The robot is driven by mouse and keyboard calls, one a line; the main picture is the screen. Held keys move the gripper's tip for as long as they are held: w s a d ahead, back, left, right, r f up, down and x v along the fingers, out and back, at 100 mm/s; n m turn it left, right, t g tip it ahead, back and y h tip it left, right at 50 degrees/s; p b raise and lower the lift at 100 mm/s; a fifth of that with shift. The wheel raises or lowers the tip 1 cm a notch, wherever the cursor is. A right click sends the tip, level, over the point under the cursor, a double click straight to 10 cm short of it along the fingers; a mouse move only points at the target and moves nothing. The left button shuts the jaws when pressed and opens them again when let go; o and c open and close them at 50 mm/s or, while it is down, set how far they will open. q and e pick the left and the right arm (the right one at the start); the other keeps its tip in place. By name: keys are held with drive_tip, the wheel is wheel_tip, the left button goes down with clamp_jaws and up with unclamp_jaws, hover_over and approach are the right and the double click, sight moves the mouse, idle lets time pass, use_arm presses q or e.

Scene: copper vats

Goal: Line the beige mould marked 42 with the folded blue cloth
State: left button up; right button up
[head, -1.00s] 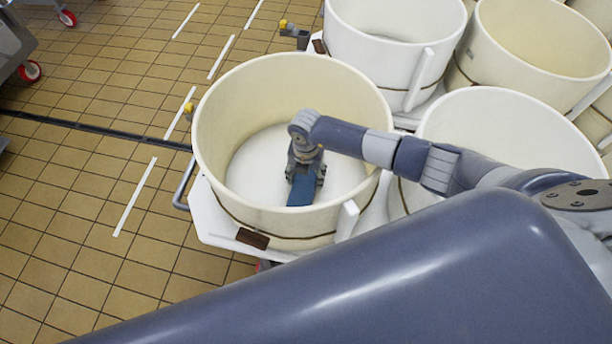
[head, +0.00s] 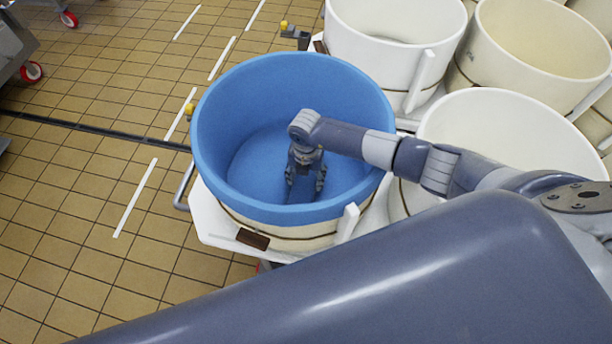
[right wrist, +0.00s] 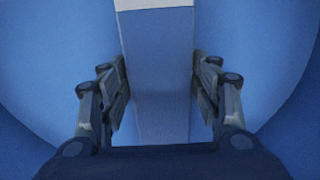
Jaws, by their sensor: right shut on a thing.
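The beige mould (head: 300,232) stands at the front left of the group of tubs. Blue cloth (head: 235,110) now covers its inner wall, floor and rim; beige shows only on the lower outside. I cannot read a number on it. My right gripper (head: 305,187) reaches down inside the mould, near its middle. Blue lining fills the background there. My left gripper is not in view.
The mould sits on a white platform (head: 215,222) with a grey handle at its left. A white tub (head: 395,40), a cream tub (head: 535,45) and another pale tub (head: 500,115) crowd behind and to the right. Tiled floor (head: 90,200) is open at left.

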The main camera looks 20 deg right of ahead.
drive_tip(key=shift+s+a+f, duration=0.25)
drive_tip(key=shift+s+f, duration=0.4)
drive_tip(key=shift+f, duration=0.05)
drive_tip(key=o, duration=1.3)
drive_tip(key=shift+c, duration=0.2)
drive_tip(key=r, duration=0.6)
drive_tip(key=w+r, duration=0.1)
drive_tip(key=r, duration=0.2)
drive_tip(key=shift+d+r, duration=0.15)
drive_tip(key=shift+d, duration=0.05)
drive_tip(key=shift+r, duration=0.15)
